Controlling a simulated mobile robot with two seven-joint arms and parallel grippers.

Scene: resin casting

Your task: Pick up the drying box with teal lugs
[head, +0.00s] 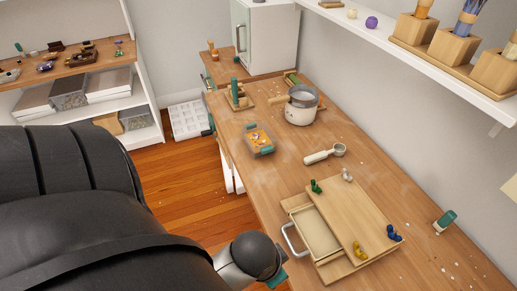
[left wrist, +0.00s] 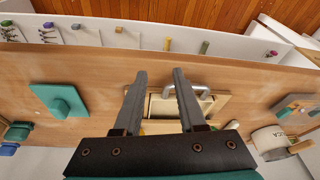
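The drying box with teal lugs (head: 258,149) is a small grey open box on the wooden worktop, left of the white pot in the head view, with orange and pale bits inside. At the right of the left wrist view, a grey box with teal parts (left wrist: 296,104) looks like the same box, partly cut by the frame edge. My left gripper (left wrist: 160,76) is open and empty. Its fingers point over the wooden drawer box, away from the drying box. In the head view its fingers are hidden. My right gripper is in neither view.
A wooden drawer box (head: 352,215) with its drawer out and small coloured figures on top stands nearer. A white pot (head: 301,108) and a cream scoop (head: 325,154) lie right of the drying box. A teal-handled block (head: 240,92) stands behind it. The worktop's left edge is close.

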